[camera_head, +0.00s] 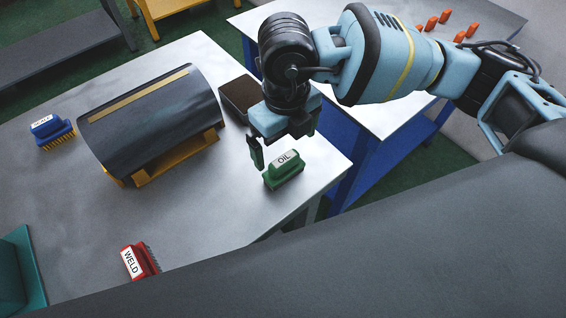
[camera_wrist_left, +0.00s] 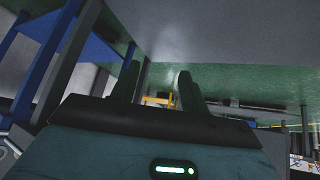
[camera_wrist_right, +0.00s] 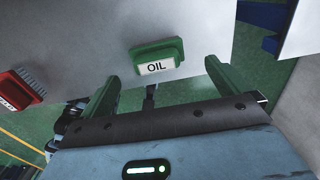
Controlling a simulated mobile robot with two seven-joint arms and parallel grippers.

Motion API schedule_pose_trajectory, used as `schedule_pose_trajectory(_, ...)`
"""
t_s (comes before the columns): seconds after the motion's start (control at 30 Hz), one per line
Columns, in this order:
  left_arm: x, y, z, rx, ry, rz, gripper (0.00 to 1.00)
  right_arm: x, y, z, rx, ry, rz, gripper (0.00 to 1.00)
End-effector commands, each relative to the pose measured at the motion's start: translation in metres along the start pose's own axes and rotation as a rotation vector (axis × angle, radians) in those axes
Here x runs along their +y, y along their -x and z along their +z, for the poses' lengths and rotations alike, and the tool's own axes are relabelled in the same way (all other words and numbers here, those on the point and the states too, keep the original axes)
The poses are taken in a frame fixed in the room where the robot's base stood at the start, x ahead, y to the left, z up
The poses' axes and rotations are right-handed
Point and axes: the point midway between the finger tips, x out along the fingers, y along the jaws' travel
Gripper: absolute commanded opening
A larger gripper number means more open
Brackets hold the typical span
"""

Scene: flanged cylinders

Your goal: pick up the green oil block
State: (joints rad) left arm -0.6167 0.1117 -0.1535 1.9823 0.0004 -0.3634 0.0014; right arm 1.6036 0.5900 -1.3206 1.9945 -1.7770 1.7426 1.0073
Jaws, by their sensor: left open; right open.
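The green oil block (camera_head: 284,170) with a white OIL label stands on the grey table near its right corner. In the right wrist view the oil block (camera_wrist_right: 158,57) lies ahead of and between the two fingers, apart from them. My right gripper (camera_head: 286,148) is open and empty, just above and beside the oil block; the fingers also show in the right wrist view (camera_wrist_right: 165,80). My left gripper (camera_wrist_left: 157,85) is open and empty, seen only in its own wrist view, below a grey table surface.
A red WELD block (camera_head: 138,262) and a blue labelled block (camera_head: 52,131) stand on the table (camera_head: 215,215). A dark curved cylinder piece (camera_head: 150,115) rests on a yellow cradle. A dark tray (camera_head: 240,97) is behind my right gripper. Small orange pieces (camera_head: 431,23) stand on another table.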

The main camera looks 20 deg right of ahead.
Motion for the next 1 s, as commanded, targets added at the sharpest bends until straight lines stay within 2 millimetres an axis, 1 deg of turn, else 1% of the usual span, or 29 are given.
schedule_pose_trajectory(0.03, 0.0, -0.001, -0.001, 0.002, 0.0, 0.0, 0.45, 0.0, -0.007, -0.001, 0.003, -0.001, 0.0, 1.0)
schedule_pose_trajectory(0.1, 0.0, -0.001, -0.003, 0.007, -0.001, 0.0, 0.45, 0.0, -0.013, -0.001, 0.003, 0.0, 0.001, 1.0)
schedule_pose_trajectory(0.27, -0.001, -0.002, -0.01, 0.021, -0.002, -0.001, 0.45, 0.001, -0.017, -0.001, 0.001, 0.001, 0.001, 1.0)
schedule_pose_trajectory(0.37, -0.001, -0.002, -0.015, 0.03, -0.003, -0.001, 0.45, 0.002, -0.023, -0.002, 0.001, 0.001, 0.0, 1.0)
schedule_pose_trajectory(0.53, -0.002, 0.0, -0.021, 0.041, -0.004, -0.002, 0.45, 0.006, -0.047, -0.005, 0.002, 0.001, 0.0, 1.0)
schedule_pose_trajectory(0.6, -0.002, -0.001, -0.019, 0.039, -0.003, -0.002, 0.45, 0.006, -0.057, -0.005, 0.002, 0.001, 0.002, 1.0)
schedule_pose_trajectory(0.7, -0.002, -0.001, -0.019, 0.038, -0.003, -0.002, 0.45, 0.006, -0.065, -0.005, 0.002, 0.001, 0.001, 1.0)
schedule_pose_trajectory(0.97, -0.002, -0.001, -0.017, 0.033, -0.003, -0.002, 0.45, 0.006, -0.068, -0.004, 0.0, 0.001, 0.002, 1.0)
schedule_pose_trajectory(1.0, -0.002, -0.001, -0.016, 0.032, -0.003, -0.002, 0.45, 0.006, -0.068, -0.004, 0.0, 0.001, 0.002, 0.97)
